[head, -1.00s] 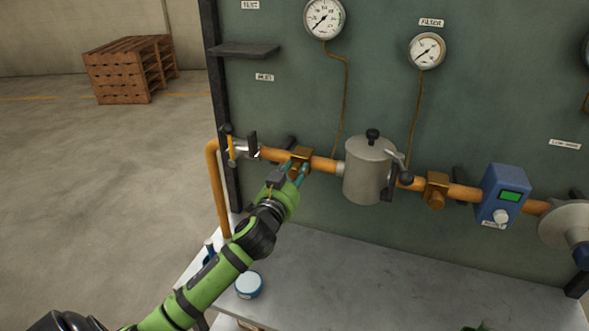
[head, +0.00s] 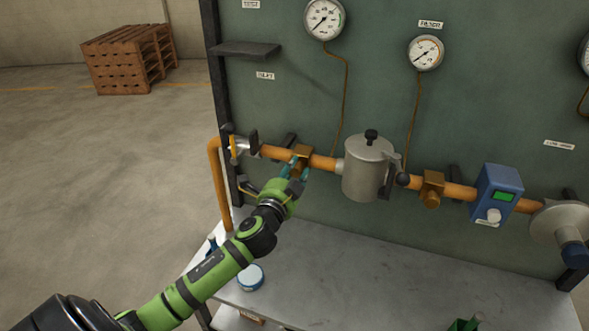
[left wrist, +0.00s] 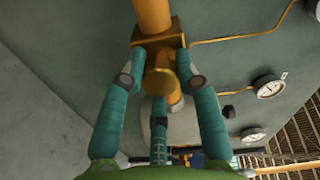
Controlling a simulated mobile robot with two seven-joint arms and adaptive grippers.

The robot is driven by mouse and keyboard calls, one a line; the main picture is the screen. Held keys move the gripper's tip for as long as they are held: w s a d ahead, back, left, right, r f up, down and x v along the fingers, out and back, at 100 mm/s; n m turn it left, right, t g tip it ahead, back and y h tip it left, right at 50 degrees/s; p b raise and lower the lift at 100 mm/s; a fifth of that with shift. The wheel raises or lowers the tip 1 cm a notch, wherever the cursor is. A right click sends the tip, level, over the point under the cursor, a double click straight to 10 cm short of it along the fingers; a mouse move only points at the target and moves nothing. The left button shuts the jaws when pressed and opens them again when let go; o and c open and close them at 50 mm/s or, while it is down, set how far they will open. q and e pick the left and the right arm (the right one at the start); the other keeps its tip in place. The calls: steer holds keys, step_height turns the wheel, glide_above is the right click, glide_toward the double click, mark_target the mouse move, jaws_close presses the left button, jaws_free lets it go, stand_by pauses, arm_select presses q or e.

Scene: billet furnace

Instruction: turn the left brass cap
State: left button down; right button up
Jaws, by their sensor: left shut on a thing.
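The left brass cap (left wrist: 160,82) sticks out of a brass block (head: 303,154) on the orange pipe, left of the grey filter pot. In the head view my fingers mostly hide this cap. My left gripper (head: 297,175) is at the block, and in the left wrist view its teal fingers (left wrist: 163,88) stand around the cap, shut on it. The block also shows in the left wrist view (left wrist: 158,41). A second brass cap (head: 430,199) sits on another block farther right, apart from my gripper. My right gripper is not recognisable in view.
The grey filter pot (head: 368,167) with its black-knobbed lever stands close right of my gripper. A lever valve (head: 240,147) is at the left. A blue meter (head: 497,193) is farther right. A blue-rimmed tin (head: 251,277) lies on the grey bench (head: 370,270) below.

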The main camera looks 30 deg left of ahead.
arm_select(q)
steer(key=shift+r+m, duration=0.35)
steer(key=shift+m, duration=0.15)
steer(key=c, duration=1.1)
jaws_free()
steer(key=shift+c, duration=0.2)
steer(key=shift+o, duration=1.2)
steer(key=shift+d+f, duration=0.1)
steer(key=shift+f, duration=0.1)
steer(key=shift+f, duration=0.1)
